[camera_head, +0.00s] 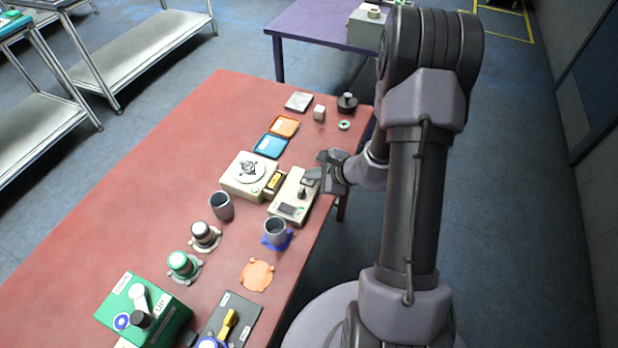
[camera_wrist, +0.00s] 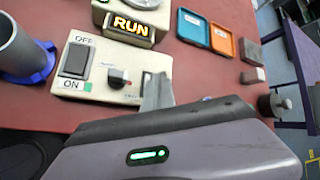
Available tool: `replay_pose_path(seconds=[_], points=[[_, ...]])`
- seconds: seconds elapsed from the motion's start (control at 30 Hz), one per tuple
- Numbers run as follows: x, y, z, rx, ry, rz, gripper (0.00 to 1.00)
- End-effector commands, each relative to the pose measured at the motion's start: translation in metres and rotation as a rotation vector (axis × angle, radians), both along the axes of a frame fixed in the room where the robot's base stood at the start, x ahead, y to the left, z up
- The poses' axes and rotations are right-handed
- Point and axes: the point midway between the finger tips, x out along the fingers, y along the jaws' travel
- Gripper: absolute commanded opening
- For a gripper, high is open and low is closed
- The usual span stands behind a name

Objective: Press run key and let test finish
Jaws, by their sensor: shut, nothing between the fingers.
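The run key (camera_wrist: 130,28) is a dark block with lit "RUN" lettering, at the top of the wrist view. In the head view the key (camera_head: 273,183) shows yellow on the side of a cream machine (camera_head: 236,184) with a round metal top. Beside it is a cream control box (camera_head: 286,209) with a dark knob (camera_wrist: 118,78) and a black rocker switch (camera_wrist: 75,61) marked OFF and ON. My gripper (camera_head: 312,178) is shut and empty over the far end of this box. In the wrist view its fingers (camera_wrist: 158,92) are beside the knob, apart from the run key.
A grey cup in a blue holder (camera_head: 275,233) stands close in front of the control box. Another grey cup (camera_head: 222,206) stands left of it. Blue (camera_head: 270,146) and orange (camera_head: 285,126) trays lie behind the machine. The red table (camera_head: 140,185) is clear at left.

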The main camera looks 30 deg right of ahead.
Motion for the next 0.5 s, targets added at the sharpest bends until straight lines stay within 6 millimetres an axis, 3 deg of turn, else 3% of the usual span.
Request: replay_pose_path(seconds=[0.3, 0.5], points=[[0.0, 0.0, 0.016, -0.001, 0.0, 0.002, 0.0], [0.0, 0.0, 0.016, 0.0, 0.001, 0.001, 0.0]])
